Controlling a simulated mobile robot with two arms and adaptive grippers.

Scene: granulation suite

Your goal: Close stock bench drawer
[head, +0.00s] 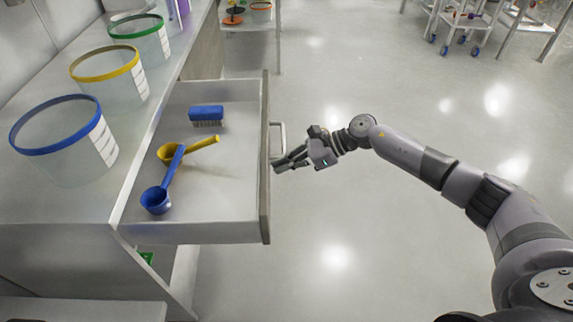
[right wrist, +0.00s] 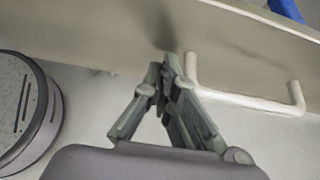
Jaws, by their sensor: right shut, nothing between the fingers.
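The stock bench drawer (head: 225,229) is pulled out from the bench on the left in the head view. Its front panel (head: 265,205) faces right and carries a bar handle (head: 282,140); the handle also shows in the right wrist view (right wrist: 240,99). My right gripper (head: 276,166) is shut and empty, its fingertips at the drawer front just beside the handle, not around it. In the right wrist view the fingertips (right wrist: 170,62) are close to the panel; I cannot tell whether they touch it. My left gripper is not in view.
In the drawer lie a blue brush (head: 206,113), a yellow scoop (head: 200,145) and a blue scoop (head: 157,199). Clear tubs with blue (head: 65,150), yellow (head: 112,75) and green rims (head: 142,35) stand on the bench top. The floor right of the drawer is clear.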

